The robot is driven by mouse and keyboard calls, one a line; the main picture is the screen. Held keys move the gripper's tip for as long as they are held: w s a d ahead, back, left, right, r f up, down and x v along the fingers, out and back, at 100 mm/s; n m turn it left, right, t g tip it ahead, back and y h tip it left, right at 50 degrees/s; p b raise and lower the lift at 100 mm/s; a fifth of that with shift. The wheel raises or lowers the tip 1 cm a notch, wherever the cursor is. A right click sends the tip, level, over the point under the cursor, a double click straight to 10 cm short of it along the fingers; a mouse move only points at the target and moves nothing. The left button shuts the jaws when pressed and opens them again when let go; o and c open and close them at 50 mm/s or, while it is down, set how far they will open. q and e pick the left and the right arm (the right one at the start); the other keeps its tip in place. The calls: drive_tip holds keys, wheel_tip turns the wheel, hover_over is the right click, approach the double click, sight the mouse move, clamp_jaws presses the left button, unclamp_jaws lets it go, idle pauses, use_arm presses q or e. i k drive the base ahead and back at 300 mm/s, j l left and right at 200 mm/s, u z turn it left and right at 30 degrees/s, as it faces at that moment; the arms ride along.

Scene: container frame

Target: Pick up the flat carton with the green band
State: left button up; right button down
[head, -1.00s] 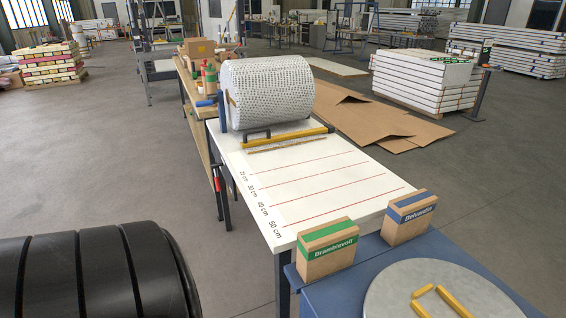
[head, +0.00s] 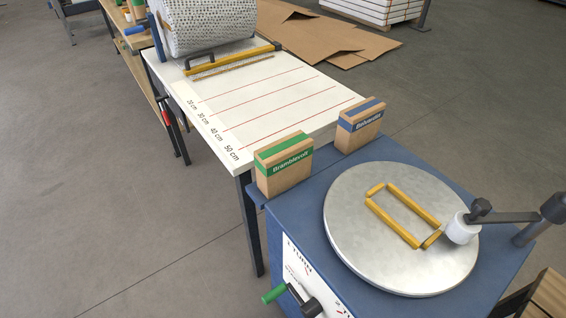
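The flat carton with the green band (head: 284,174) stands upright on the left back edge of a blue machine in the head view. It is brown cardboard, and its green band reads "Bramblevolt". A similar carton with a blue band (head: 360,128) stands to its right, a small gap apart. Neither of my grippers shows in the head view.
The blue machine (head: 283,235) carries a round grey turntable (head: 350,245) with a yellow rectangular frame (head: 403,215) and a roller arm (head: 500,217) at right. Behind is a white marked table (head: 270,100) with a wrap roll (head: 207,25). Floor at left is clear.

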sight(283, 164)
drive_tip(key=i+j+z, duration=0.1)
drive_tip(key=z, duration=0.3)
drive_tip(key=j+z, duration=0.15)
drive_tip(key=z, duration=0.25)
drive_tip(key=i+j+z, duration=0.1)
drive_tip(key=z, duration=0.3)
drive_tip(key=i+j, duration=0.1)
drive_tip(key=j, duration=0.25)
drive_tip(key=i+j, duration=0.1)
drive_tip(key=j, duration=0.2)
drive_tip(key=u, duration=0.05)
